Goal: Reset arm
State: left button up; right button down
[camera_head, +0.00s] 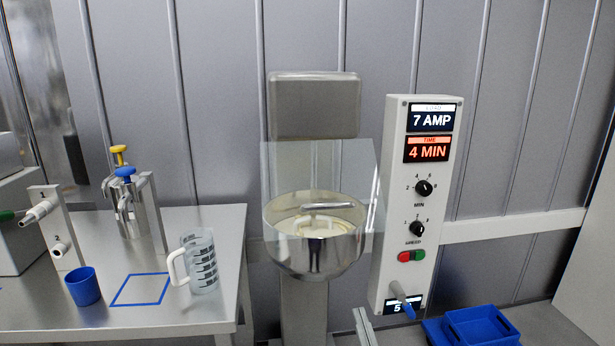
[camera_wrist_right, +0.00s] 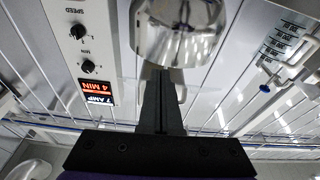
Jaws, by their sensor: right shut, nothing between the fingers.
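My right gripper (camera_wrist_right: 161,75) is shut and empty. In the right wrist view its dark fingers lie together and point at the metal mixer bowl (camera_wrist_right: 178,35), with no contact that I can make out. In the head view a grey tip, apparently of this gripper (camera_head: 363,327), shows at the bottom edge, below and right of the bowl (camera_head: 312,255). The bowl holds a pale mixture under a clear guard (camera_head: 362,165). My left gripper is in neither view.
The control panel (camera_head: 388,245) reads 7 AMP and 4 MIN. Blue trays (camera_head: 480,325) lie at the lower right. The steel table (camera_head: 215,225) on the left bears a clear measuring jug (camera_head: 203,265), a blue cup (camera_head: 84,288) and metal dispensers (camera_head: 133,215).

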jog(key=s+d+f+m+g+h, duration=0.1)
jog(key=s+d+f+g, duration=0.1)
jog(key=s+f+g, duration=0.3)
jog(key=s+d+f+g+h, duration=0.1)
jog(key=s+d+f+g, duration=0.15)
jog(key=f, duration=0.45)
jog(key=s+d+f+m+g, duration=0.1)
jog(key=s+d+f+g, duration=0.1)
jog(key=s+f+g, duration=0.5)
jog(key=s+d+f+g, duration=0.1)
jog(key=s+f, duration=0.3)
jog(key=s, duration=0.7)
pick_arm(q)
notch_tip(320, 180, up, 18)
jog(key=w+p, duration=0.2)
jog(key=p, duration=1.3)
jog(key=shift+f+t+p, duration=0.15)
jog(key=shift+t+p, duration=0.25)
pick_arm(e)
notch_tip(320, 180, up, 18)
jog(key=w, duration=0.2)
jog(key=shift+w+f+h, duration=0.2)
jog(key=shift+w+h, duration=0.05)
jog(key=shift+h, duration=0.15)
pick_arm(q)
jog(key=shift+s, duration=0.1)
pick_arm(e)
jog(key=shift+s+t, duration=0.15)
jog(key=shift+t, duration=0.1)
